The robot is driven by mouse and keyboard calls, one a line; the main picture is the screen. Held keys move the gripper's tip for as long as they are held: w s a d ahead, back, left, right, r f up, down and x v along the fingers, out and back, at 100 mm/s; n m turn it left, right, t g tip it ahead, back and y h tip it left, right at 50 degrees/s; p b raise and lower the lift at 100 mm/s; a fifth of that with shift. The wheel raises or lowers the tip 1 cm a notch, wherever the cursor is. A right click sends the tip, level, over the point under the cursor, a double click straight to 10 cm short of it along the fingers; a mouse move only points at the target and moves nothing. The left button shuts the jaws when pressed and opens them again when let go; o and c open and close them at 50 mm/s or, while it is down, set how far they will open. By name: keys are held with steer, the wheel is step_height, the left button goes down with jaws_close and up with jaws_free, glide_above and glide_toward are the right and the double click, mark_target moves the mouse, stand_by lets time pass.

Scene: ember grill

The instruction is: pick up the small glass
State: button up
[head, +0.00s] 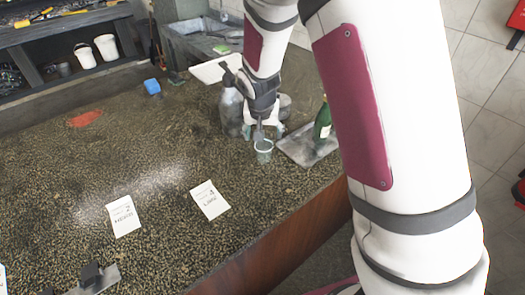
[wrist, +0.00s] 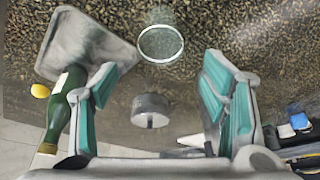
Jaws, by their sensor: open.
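The small glass (head: 263,151) stands upright on the speckled counter near its right edge in the head view. In the wrist view the glass (wrist: 161,44) shows as a clear round rim, just beyond the fingertips and between their lines. My gripper (head: 259,133) is above and right at the glass in the head view, with a finger overlapping its rim there; I cannot tell whether they touch. In the wrist view my gripper (wrist: 160,66) has its two teal-padded fingers wide apart, with nothing held between them.
A grey container (head: 231,112) stands behind left. Two paper cards, one of them a white card (head: 209,200), lie on the counter. The counter left of the glass is mostly free.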

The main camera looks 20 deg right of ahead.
mark_target(264, 148)
steer(key=p+x, duration=0.1)
steer(key=x, duration=1.1)
steer(key=shift+s+a, duration=0.1)
steer(key=shift+s, duration=0.05)
steer(key=c, duration=1.3)
steer(key=shift+r, duration=0.1)
